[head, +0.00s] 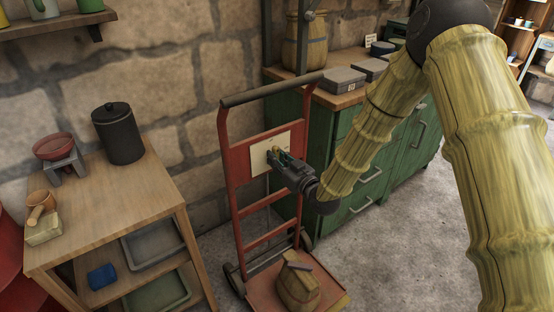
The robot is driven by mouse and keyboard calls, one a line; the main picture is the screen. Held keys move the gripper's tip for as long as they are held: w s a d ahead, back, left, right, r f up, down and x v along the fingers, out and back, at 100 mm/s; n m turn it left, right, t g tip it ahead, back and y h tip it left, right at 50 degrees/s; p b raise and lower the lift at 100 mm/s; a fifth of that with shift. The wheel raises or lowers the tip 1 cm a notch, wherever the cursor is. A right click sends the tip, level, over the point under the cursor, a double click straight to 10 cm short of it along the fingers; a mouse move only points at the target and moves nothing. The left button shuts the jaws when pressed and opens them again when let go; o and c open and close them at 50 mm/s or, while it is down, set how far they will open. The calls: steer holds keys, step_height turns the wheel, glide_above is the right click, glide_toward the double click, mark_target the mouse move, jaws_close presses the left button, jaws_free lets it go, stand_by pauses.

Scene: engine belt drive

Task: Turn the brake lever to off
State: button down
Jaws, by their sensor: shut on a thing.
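A red hand truck (226,165) with a dark top handle stands upright in the middle of the view. A cream plate (287,137) is fixed across its upper frame. My gripper (275,155) is at the front of this plate, reaching in from the right. It is shut on the brake lever, a small part at the plate. The fingers hide most of the lever, and I cannot make out its angle or any off mark on the plate.
A tied sack (297,287) sits on the hand truck's foot. A wooden table (125,190) with a black canister (118,134) stands at left. A green cabinet (345,150) stands behind at right. The floor at lower right (400,250) is clear.

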steer(key=c, duration=1.4)
jaws_free()
steer(key=shift+f, duration=0.1)
steer(key=shift+o, duration=0.2)
steer(key=v, duration=1.2)
